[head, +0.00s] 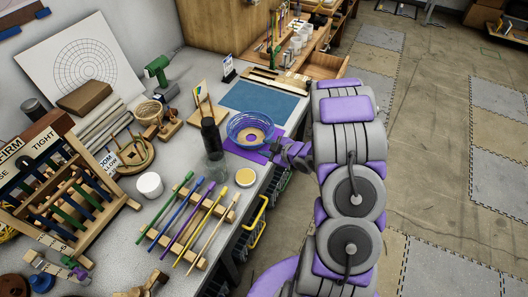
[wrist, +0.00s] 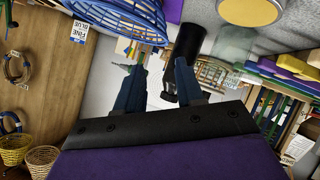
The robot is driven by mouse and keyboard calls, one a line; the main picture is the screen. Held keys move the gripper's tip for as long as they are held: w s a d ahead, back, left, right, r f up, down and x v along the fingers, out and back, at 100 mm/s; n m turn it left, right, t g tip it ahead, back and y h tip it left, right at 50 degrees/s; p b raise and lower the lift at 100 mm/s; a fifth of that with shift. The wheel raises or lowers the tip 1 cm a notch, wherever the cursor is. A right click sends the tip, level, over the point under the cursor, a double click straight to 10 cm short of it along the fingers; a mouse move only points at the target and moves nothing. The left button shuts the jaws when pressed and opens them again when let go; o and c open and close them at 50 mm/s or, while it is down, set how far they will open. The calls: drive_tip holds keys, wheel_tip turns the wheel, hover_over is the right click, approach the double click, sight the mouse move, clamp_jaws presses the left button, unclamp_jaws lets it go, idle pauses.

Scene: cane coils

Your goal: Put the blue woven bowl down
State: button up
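The blue woven bowl (head: 236,135), an open-weave basket with a tan base, sits upright over a purple mat (head: 236,152) on the grey bench in the head view. It also shows at the top of the wrist view (wrist: 118,22), cut off by the frame. My gripper (head: 277,148) is at the bench's front edge, just right of and below the bowl. In the wrist view my gripper (wrist: 154,62) has its two dark fingers apart with nothing held between them. Whether a fingertip touches the bowl's rim cannot be told.
A black bottle (head: 211,137) and a clear glass (head: 215,169) stand close left of the bowl. A yellow-topped tin (head: 245,177) is nearer. A rack of coloured rods (head: 190,225) lies front left. A blue mat (head: 264,102) behind the bowl is mostly clear.

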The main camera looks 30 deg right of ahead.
drive_tip(key=d+r+m+g+h, duration=0.2)
drive_tip(key=d+r+h, duration=0.3)
drive_tip(key=r, duration=0.2)
drive_tip(key=s+a+r+m+g+h, duration=0.1)
drive_tip(key=s+r+m+g+h, duration=0.25)
drive_tip(key=s+r, duration=0.5)
drive_tip(key=s+a+r+m+g+y, duration=0.1)
drive_tip(key=s+a+r+g, duration=0.1)
drive_tip(key=s+a, duration=0.4)
drive_tip(key=s+a+r+m+g+y, duration=0.1)
drive_tip(key=s+a, duration=0.6)
drive_tip(key=s, duration=0.7)
drive_tip(key=s+a+r+m+g+y, duration=0.2)
drive_tip(key=s+a+r+m+g, duration=0.1)
drive_tip(key=s+a, duration=0.4)
drive_tip(key=s+r+g, duration=0.1)
drive_tip(key=s+r, duration=0.1)
drive_tip(key=s, duration=0.1)
drive_tip(key=shift+g, duration=0.35)
drive_tip(key=shift+m, duration=0.25)
drive_tip(key=shift+f+b, duration=0.45)
drive_tip(key=shift+b, duration=0.1)
